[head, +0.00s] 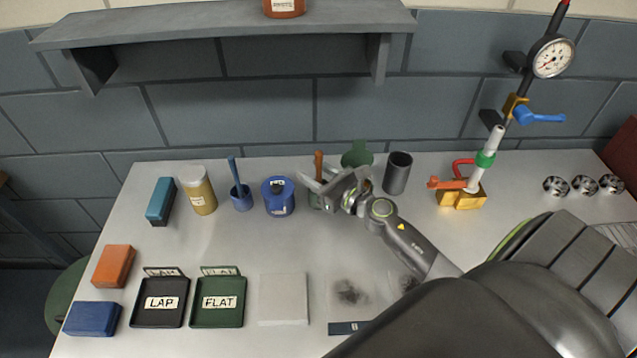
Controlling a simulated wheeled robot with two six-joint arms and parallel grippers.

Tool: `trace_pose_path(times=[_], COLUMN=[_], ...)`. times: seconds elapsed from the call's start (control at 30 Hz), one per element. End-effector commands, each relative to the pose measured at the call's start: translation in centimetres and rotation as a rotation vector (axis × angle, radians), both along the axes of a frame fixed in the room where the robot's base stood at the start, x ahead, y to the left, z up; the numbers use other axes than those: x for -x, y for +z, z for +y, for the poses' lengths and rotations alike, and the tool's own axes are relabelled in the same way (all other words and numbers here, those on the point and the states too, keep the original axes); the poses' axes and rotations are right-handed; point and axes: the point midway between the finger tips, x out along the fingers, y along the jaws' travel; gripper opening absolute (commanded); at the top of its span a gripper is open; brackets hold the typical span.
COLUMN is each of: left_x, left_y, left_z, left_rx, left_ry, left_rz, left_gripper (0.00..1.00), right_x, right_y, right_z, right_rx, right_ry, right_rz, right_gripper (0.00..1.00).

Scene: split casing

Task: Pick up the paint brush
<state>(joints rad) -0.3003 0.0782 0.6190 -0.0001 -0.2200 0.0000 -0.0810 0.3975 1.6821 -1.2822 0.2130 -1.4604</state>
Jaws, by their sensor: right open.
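A blue handle (233,170) leans out of a small blue cup (242,203) further left. No bristles show on either, so I cannot tell which is the paint brush. My right gripper (308,185) is open, with its fingers pointing left, close to the brown-orange handle and the green pot. I cannot tell whether it touches them. My left gripper is out of view.
A blue tin (278,196), a yellow jar (198,191) and a dark cylinder (397,174) stand along the back. The LAP tray (159,319) and FLAT tray (217,320) lie in front. A shelf (230,32) overhangs behind. A brass valve fitting (462,198) stands right.

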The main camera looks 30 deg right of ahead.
Motion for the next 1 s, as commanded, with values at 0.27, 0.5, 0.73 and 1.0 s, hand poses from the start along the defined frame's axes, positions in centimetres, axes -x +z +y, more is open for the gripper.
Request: trace_pose_path(times=[0.27, 0.5, 0.73, 1.0], left_x=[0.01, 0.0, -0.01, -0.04], left_y=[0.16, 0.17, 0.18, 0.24], left_z=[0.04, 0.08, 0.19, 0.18], left_rx=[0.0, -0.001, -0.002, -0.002], left_ry=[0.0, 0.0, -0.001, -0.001], left_rz=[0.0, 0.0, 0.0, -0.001], left_gripper=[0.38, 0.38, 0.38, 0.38], right_x=[-0.66, -0.63, -0.62, -0.63], right_y=[-0.06, -0.06, -0.06, 0.03], right_z=[0.18, 0.16, 0.15, 0.15], right_rx=[-0.001, -0.001, -0.001, 0.0], right_ry=[0.0, 0.0, 0.0, 0.0], right_rz=[0.001, 0.001, 0.001, 0.001], right_gripper=[0.42, 0.17, 0.0, 0.0])
